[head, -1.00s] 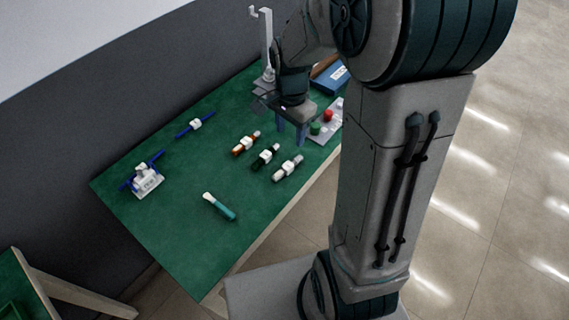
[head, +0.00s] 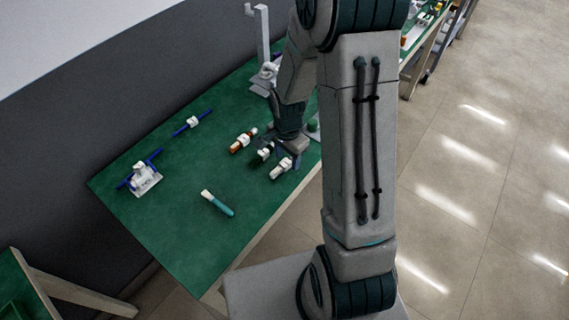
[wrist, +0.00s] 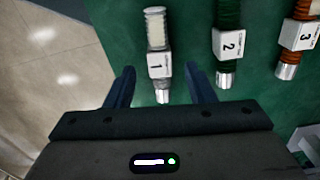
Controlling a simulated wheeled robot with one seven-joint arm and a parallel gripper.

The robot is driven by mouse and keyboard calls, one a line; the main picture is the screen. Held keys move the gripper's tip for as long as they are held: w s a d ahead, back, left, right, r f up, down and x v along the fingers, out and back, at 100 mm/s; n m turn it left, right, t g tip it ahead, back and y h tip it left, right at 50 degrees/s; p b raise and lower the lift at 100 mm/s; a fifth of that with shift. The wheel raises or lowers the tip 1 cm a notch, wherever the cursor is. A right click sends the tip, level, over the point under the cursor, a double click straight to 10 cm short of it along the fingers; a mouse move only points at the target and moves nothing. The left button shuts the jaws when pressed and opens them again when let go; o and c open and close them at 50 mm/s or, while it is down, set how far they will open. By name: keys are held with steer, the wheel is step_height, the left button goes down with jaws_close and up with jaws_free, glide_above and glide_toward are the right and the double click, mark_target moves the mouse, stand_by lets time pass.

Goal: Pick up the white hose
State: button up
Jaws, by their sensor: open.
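The white hose (wrist: 155,28) lies on the green table, with a white tag numbered 1 and a metal end. In the head view the white hose (head: 281,168) is the nearest of three short hoses. My gripper (wrist: 162,88) is open and empty. In the wrist view its two dark blue fingers stand either side of the hose's near metal end, with the tag just beyond the fingertips. In the head view my gripper (head: 284,150) is over the hoses, partly hidden by my arm. Its height above the hose is hard to tell.
A dark green hose tagged 2 (wrist: 229,42) and an orange-brown hose tagged 3 (wrist: 298,36) lie to the right in the wrist view. A teal-and-white tube (head: 218,203), a blue rod (head: 180,131) and a white-and-blue fixture (head: 145,179) lie on the table (head: 180,235).

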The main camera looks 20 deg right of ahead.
steer(key=shift+f, duration=0.75)
steer(key=c, duration=1.1)
steer(key=shift+o, duration=0.2)
steer(key=shift+r, duration=0.1)
